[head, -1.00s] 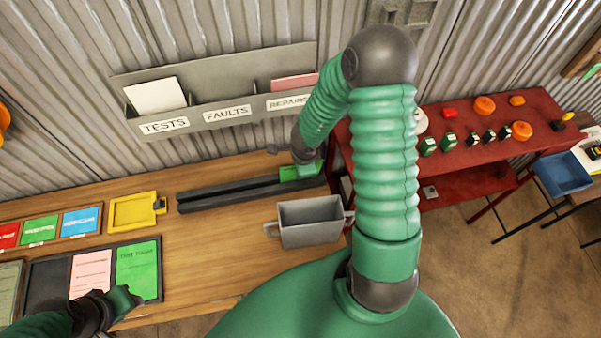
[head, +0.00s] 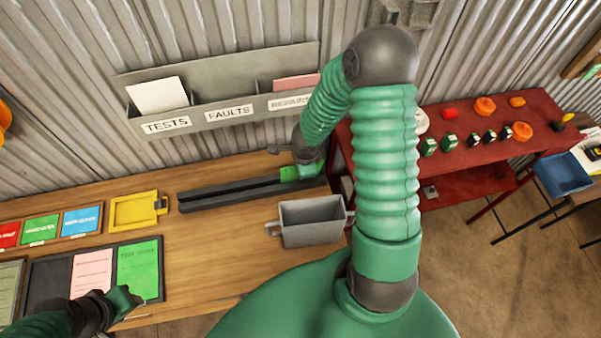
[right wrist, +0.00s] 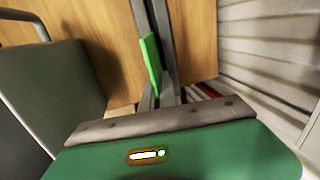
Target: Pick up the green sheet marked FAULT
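A bright green sheet (head: 290,173) shows at the right end of the dark slotted rail, partly hidden by my right gripper (head: 308,170). In the right wrist view the green sheet (right wrist: 150,62) stands on edge along the rail, just beyond the gripper body. Its marking is not visible. I cannot tell whether the right fingers touch it. Another green sheet (head: 138,262) lies on the dark board at the left; its heading seems to begin with TEST. My left gripper (head: 135,297) is over its lower edge; whether its fingers are open is unclear.
The dark rail (head: 225,193) lies along the wooden bench. A grey bin (head: 311,222) stands in front of it, and a yellow tray (head: 135,210) is to its left. A wall rack (head: 225,92) labelled TESTS, FAULTS and REPAIRS hangs behind; its middle slot looks empty. A red table (head: 450,150) stands right.

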